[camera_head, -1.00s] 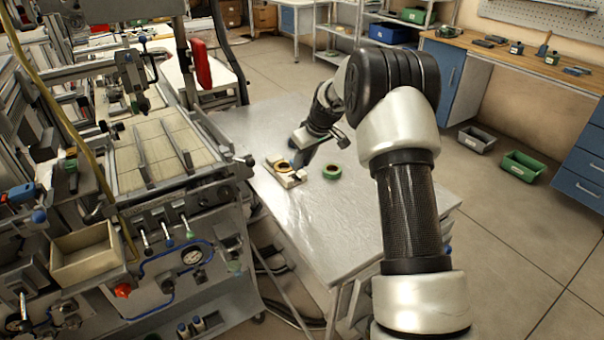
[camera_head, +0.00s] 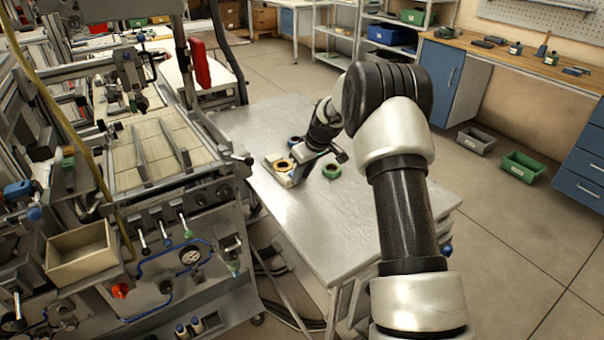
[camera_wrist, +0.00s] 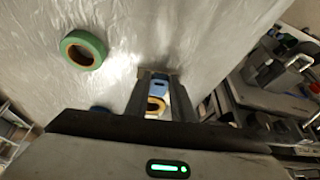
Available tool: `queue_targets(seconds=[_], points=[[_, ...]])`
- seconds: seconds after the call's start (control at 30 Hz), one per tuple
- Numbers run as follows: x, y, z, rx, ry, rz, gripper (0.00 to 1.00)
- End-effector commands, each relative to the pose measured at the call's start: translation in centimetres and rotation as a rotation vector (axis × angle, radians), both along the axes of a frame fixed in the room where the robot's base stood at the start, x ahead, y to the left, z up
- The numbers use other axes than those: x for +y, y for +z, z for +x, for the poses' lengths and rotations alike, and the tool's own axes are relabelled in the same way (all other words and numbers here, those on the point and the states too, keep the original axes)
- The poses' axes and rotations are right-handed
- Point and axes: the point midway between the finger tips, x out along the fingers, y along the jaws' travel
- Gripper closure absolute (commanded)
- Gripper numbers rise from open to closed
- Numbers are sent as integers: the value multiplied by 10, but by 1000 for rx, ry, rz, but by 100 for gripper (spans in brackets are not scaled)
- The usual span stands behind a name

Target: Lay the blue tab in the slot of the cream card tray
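The cream card tray (camera_head: 270,160) lies on the grey metal table at its far left part, with a tan-and-dark reel (camera_head: 284,165) on it. My gripper (camera_head: 296,176) is low over the tray's right side and hides part of it. In the wrist view my gripper (camera_wrist: 160,82) points at the table, with the blue tab (camera_wrist: 157,77) between its two dark fingers. It appears shut on the tab. A tan ring (camera_wrist: 155,104) shows between the fingers behind the tab. The slot cannot be made out, nor whether the tab touches the tray.
A green tape reel (camera_head: 332,171) lies on the table just right of my gripper; it also shows in the wrist view (camera_wrist: 83,50). A blue round edge (camera_wrist: 99,109) is partly hidden by my gripper body. The near table top is clear. A machine bench (camera_head: 165,190) stands left.

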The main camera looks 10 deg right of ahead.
Motion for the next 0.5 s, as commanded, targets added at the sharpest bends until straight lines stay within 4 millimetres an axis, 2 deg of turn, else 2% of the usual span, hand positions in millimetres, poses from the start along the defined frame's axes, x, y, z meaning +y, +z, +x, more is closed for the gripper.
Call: queue_targets(seconds=[0.03, 0.1, 0.37, 0.5], points=[[0, 1, 0, 0, 0, 0, 71], [0, 1, 0, 0, 0, 0, 59], [0, 1, 0, 0, 0, 0, 59], [0, 9, 0, -1, 1, -1, 59]])
